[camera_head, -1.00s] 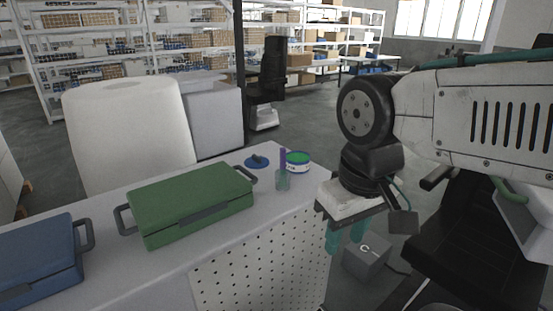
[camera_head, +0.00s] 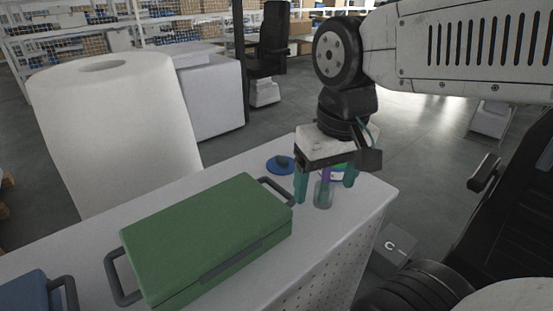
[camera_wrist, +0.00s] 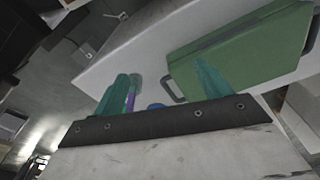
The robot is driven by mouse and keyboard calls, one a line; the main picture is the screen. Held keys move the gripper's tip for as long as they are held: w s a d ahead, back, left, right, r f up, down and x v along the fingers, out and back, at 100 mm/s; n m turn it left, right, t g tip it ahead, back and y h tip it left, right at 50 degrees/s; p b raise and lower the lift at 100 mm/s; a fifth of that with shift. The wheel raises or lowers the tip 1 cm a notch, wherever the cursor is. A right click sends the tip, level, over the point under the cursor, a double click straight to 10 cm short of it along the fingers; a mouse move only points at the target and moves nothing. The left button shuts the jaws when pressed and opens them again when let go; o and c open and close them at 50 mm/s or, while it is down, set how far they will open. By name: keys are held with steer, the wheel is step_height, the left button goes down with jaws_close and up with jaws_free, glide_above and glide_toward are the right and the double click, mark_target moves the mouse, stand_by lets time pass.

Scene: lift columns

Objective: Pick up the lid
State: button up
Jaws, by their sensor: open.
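The lid (camera_head: 278,165) is a flat blue disc with a dark knob, lying on the white table near its far edge, behind the green case's right handle. My gripper (camera_head: 326,190) is open and points down above the table, to the right of the lid. In the head view its teal fingers appear on either side of a clear cup (camera_head: 323,196) with a purple stick; I cannot tell their exact depth. In the wrist view the fingers (camera_wrist: 165,75) are spread, and a small blue patch (camera_wrist: 155,105) shows between them; whether it is the lid is unclear.
A round tub (camera_head: 338,178) with a green top is partly hidden behind my gripper. A green case (camera_head: 205,235) fills the table's middle, with a blue case (camera_head: 25,290) at the lower left. A large white roll (camera_head: 115,130) stands behind the table.

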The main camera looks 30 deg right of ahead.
steer(key=w+d+r+m, duration=0.15)
steer(key=w+m, duration=0.25)
steer(key=w, duration=0.8)
steer(key=m+g, duration=0.1)
steer(key=m, duration=0.9)
glide_above(282, 158)
step_height(282, 158, down, 15)
steer(key=shift+s+r, duration=0.1)
steer(key=shift+r, duration=0.1)
steer(key=shift+m, duration=0.3)
step_height(282, 158, down, 7)
steer(key=shift+f, duration=0.5)
steer(key=c, duration=1.1)
